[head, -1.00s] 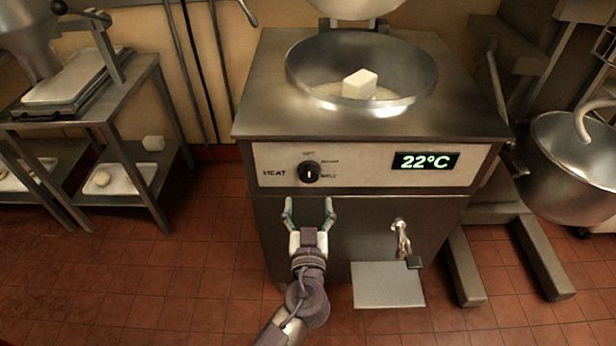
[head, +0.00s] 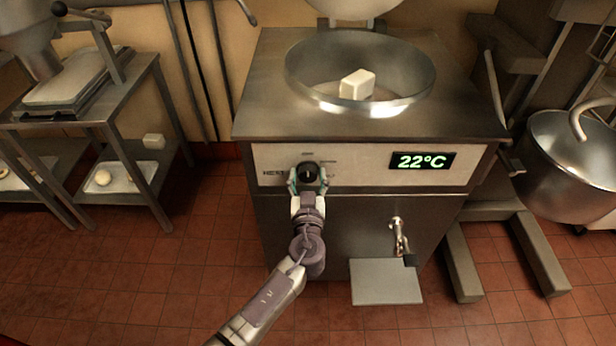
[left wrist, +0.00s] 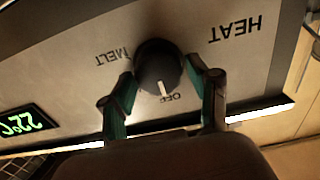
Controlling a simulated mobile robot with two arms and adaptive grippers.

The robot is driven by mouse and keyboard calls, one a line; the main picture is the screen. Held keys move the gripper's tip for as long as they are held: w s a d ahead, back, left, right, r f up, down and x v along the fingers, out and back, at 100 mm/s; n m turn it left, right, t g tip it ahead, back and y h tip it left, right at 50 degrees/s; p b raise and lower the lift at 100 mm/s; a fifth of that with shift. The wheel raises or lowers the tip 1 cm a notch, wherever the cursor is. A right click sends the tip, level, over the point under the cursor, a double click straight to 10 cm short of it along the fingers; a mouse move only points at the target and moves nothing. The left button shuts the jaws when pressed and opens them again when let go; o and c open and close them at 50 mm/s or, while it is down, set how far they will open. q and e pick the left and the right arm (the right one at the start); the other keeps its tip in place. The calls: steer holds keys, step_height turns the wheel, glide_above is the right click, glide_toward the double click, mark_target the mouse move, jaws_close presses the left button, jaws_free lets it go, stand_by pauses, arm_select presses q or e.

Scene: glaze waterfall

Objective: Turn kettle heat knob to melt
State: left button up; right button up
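The black heat knob (head: 308,170) is on the pale front panel (head: 360,181) of the steel kettle (head: 480,115). In the left wrist view, which is upside down, the knob (left wrist: 157,66) has a white mark pointing at OFF; MELT is printed beside it. My left gripper (head: 308,184) is at the panel, with its fingers apart on either side of the knob. In the left wrist view the gripper (left wrist: 160,80) straddles the knob; whether both fingertips touch it I cannot tell. My right gripper is not in view.
The green display (head: 421,161) reads 22°C. A white block (head: 357,84) sits in the kettle bowl (head: 415,75). A tap (head: 400,237) is below the panel, above a steel plate (head: 386,282). A mixing bowl (head: 570,165) stands right, a steel table (head: 140,72) left.

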arm_select(q)
steer(key=c, duration=0.7)
